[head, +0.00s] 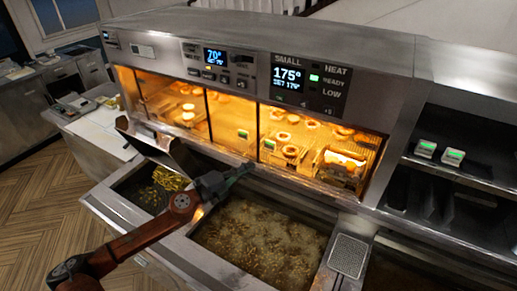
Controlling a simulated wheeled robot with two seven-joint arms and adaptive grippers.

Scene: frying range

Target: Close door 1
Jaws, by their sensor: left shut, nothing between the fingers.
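A lit warming cabinet (236,106) runs across the range under the control panel, with glass fronts and dark uprights between its bays. No number shows on any door, so I cannot tell which is door 1. A metal flap (146,141) juts out, tilted, below the left bay. My left gripper (248,168) is shut and empty, in front of the cabinet's lower edge near the middle. I cannot tell whether it touches the cabinet. My left arm comes in from the lower left over the fryer. My right gripper is not in view.
A fryer vat with bubbling oil (262,238) lies below the gripper. A smaller vat with a yellow basket (168,180) is to the left. A shelf with two green-lit devices (426,149) is at the right. Open floor (45,205) lies at the left.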

